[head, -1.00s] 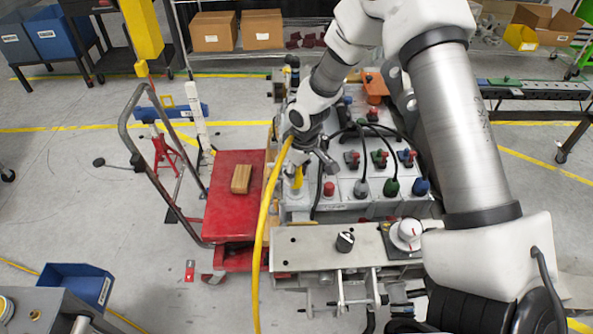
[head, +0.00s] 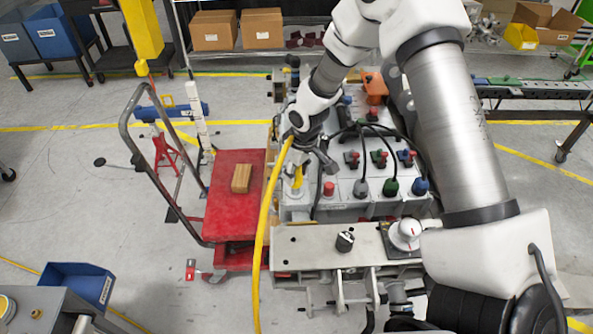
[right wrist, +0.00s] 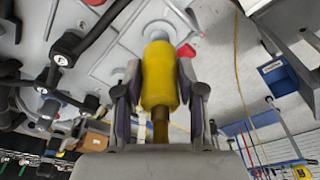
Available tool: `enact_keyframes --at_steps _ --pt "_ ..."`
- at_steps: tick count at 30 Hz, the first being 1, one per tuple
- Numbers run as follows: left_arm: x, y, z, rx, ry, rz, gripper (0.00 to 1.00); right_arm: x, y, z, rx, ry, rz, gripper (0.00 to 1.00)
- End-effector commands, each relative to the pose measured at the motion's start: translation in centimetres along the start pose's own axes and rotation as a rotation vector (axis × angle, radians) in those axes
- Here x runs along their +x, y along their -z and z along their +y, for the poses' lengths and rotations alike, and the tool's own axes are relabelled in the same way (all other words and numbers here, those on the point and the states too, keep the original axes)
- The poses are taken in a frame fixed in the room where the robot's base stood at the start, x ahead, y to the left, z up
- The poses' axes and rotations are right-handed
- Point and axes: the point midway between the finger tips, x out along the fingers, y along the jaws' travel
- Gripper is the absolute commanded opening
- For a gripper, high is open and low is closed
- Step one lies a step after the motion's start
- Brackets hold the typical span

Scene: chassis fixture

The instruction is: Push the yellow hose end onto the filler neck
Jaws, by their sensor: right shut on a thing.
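My right gripper (head: 302,160) reaches down over the left part of the grey chassis fixture (head: 330,206). It is shut on the yellow hose end (right wrist: 160,80), with one finger on each side in the right wrist view. The hose end also shows below the gripper in the head view (head: 298,178). The pale filler neck (right wrist: 157,33) stands on the plate straight in line with the hose end's mouth; it also shows in the head view (head: 297,194). The mouth meets or overlaps the neck's tip; I cannot tell how deep. My left gripper is not in view.
The yellow hose (head: 262,230) hangs in a long curve left of the fixture. Black cables and coloured plugs (head: 390,187) stand to the right of the neck. A red cart (head: 222,205) with a wooden block (head: 241,179) stands at left.

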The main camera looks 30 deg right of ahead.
Motion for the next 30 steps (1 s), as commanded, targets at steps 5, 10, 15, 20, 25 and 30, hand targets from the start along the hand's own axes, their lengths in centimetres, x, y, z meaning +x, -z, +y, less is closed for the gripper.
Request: enact_keyframes --at_steps 5,10,15,20,25,30 --pt "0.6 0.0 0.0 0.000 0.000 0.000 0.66 0.9 -0.1 0.0 0.000 0.000 0.000 0.00" --pt "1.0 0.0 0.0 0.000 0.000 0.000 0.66 1.6 -0.2 0.0 0.000 0.000 -0.001 0.00" --pt "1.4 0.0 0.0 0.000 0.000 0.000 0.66 2.2 -0.4 0.0 0.000 0.000 -0.001 0.00" --pt "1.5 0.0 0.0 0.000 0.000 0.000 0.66 2.4 -0.4 0.0 0.000 0.000 0.000 0.00" --pt "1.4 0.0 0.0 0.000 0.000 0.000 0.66 2.3 -0.4 0.0 0.000 0.000 0.000 0.00" --pt "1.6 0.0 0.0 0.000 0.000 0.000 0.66 2.5 -0.4 0.0 0.000 0.000 0.000 0.00"
